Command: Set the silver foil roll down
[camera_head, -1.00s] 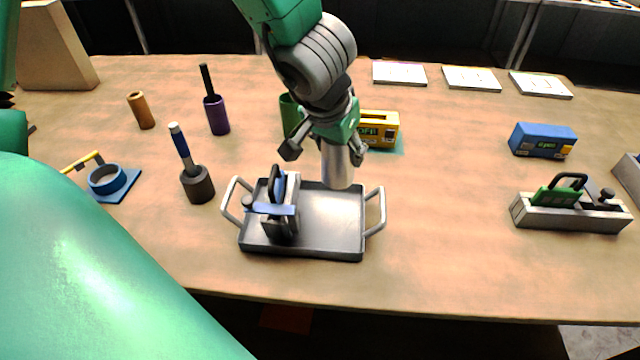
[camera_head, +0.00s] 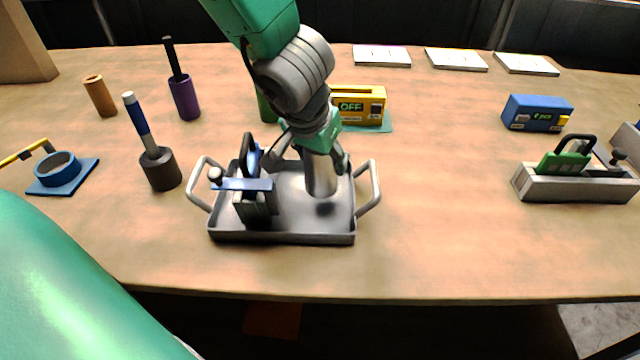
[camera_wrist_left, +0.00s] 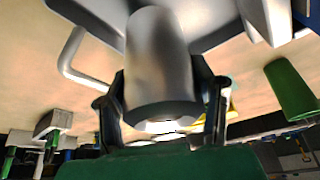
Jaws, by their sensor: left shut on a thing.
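The silver foil roll (camera_head: 321,180) is upright, its lower end over or on the right part of the grey tray (camera_head: 315,222). I cannot tell whether it touches the tray floor. My left gripper (camera_head: 311,158) comes from above and is shut on the roll's upper part. In the left wrist view the roll (camera_wrist_left: 160,65) sits between the two dark fingers (camera_wrist_left: 162,100). A clamp-like tool with a blue bar (camera_head: 244,184) stands in the tray's left part, left of the roll. My right gripper does not show.
A yellow box (camera_head: 358,104) is behind the tray. A dark cup with a blue-handled tool (camera_head: 161,170) stands left of it. A blue box (camera_head: 537,113) and a grey holder (camera_head: 575,188) are at the right. The table right of the tray is clear.

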